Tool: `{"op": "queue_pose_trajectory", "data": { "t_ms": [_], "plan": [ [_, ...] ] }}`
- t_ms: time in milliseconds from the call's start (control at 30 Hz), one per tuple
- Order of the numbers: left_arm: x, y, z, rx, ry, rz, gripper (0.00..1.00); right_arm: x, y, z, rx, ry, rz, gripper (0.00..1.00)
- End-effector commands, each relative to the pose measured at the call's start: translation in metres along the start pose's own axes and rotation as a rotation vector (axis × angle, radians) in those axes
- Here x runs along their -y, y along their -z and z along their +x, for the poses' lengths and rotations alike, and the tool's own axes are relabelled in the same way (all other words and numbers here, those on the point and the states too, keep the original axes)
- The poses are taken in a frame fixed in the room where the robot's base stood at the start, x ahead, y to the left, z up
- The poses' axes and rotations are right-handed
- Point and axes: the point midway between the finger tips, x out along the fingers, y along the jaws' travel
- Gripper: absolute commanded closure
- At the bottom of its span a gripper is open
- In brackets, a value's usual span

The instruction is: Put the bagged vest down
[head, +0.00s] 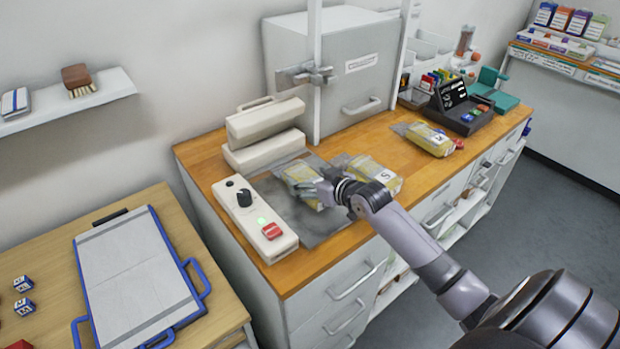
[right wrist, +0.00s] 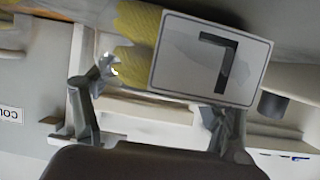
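A yellow bagged vest (head: 303,183) is over the grey mat (head: 305,230) on the wooden counter. I cannot tell whether it touches the mat. My right gripper (head: 326,188) is at its right side and hides part of it. In the right wrist view, the bagged vest (right wrist: 137,45) has a white label with a black L, seen upside down. The fingers of my right gripper (right wrist: 158,88) are on either side of it; one tip meets the yellow side and the other is partly hidden behind the label. My left gripper is out of view.
A second bag labelled S (head: 378,176) lies close to the right of my gripper. A third bag (head: 430,139) lies farther right. A control box (head: 255,218) with a black knob and red button borders the mat. A grey cabinet (head: 340,75) stands behind.

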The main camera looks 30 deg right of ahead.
Motion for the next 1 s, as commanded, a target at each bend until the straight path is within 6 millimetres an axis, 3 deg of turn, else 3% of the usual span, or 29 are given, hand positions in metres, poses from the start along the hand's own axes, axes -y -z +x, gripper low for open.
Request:
{"op": "queue_pose_trajectory", "data": {
  "t_ms": [100,533,1000],
  "plan": [
    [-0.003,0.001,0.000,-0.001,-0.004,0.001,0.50,0.000,0.000,0.000,0.000,0.000,0.000,0.13],
    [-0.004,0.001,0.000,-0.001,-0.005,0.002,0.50,0.000,0.002,-0.006,0.001,0.000,-0.001,0.13],
    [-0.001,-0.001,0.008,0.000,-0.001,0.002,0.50,0.001,0.001,-0.096,0.003,0.001,-0.002,0.13]
  ]
}}
